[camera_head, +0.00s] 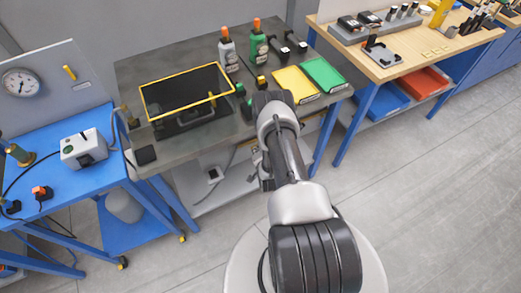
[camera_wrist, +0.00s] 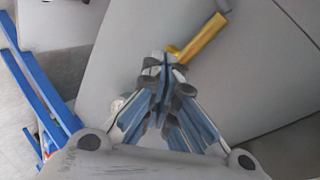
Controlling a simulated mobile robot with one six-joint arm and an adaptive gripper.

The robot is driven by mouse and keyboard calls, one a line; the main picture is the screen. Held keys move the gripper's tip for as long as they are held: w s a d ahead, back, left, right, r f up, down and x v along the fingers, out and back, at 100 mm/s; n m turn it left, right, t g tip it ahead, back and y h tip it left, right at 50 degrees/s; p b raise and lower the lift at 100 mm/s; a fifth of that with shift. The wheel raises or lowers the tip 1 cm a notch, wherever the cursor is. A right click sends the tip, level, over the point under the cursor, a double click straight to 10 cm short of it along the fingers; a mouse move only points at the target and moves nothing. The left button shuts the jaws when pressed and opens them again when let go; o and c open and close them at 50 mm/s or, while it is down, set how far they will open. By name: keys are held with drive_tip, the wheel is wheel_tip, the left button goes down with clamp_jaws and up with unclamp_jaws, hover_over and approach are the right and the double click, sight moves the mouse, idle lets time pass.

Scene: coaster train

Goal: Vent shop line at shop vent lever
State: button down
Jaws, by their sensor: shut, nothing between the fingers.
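In the wrist view my gripper (camera_wrist: 163,68) is shut and empty, its fingertips together. A yellow cylindrical handle (camera_wrist: 203,37) shows just beyond the fingertips, slanting up to the right against a grey surface. Its lower end is close to the tips; I cannot tell whether they touch. In the head view a small yellow lever (camera_head: 69,73) sits on the grey gauge panel (camera_head: 45,85) at the left. I cannot tell whether it is the same handle. My arm hides the gripper in the head view.
A pressure gauge (camera_head: 20,83) is on the panel above a blue cart (camera_head: 95,185). A grey bench (camera_head: 140,75) holds a yellow-rimmed basin (camera_head: 150,105), bottles and yellow and green trays. A wooden bench (camera_head: 440,55) stands at the right. The floor in front is clear.

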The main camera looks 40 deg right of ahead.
drive_tip(key=shift+a+f+n+h+b, duration=0.1)
drive_tip(key=shift+f+n+h+b, duration=0.2)
drive_tip(key=shift+n+h+b, duration=0.5)
drive_tip(key=shift+f+n+h+b, duration=0.3)
drive_tip(key=shift+n+h+b, duration=0.2)
drive_tip(key=shift+h+b, duration=0.35)
idle(0.8)
drive_tip(key=shift+f+n+t+h+b, duration=0.2)
drive_tip(key=shift+f+n+h+b, duration=0.1)
drive_tip(key=shift+n+h+b, duration=0.5)
drive_tip(key=shift+f+n+t+h+b, duration=0.25)
drive_tip(key=shift+n+b, duration=0.35)
drive_tip(key=shift+b, duration=0.45)
idle(0.6)
idle(1.8)
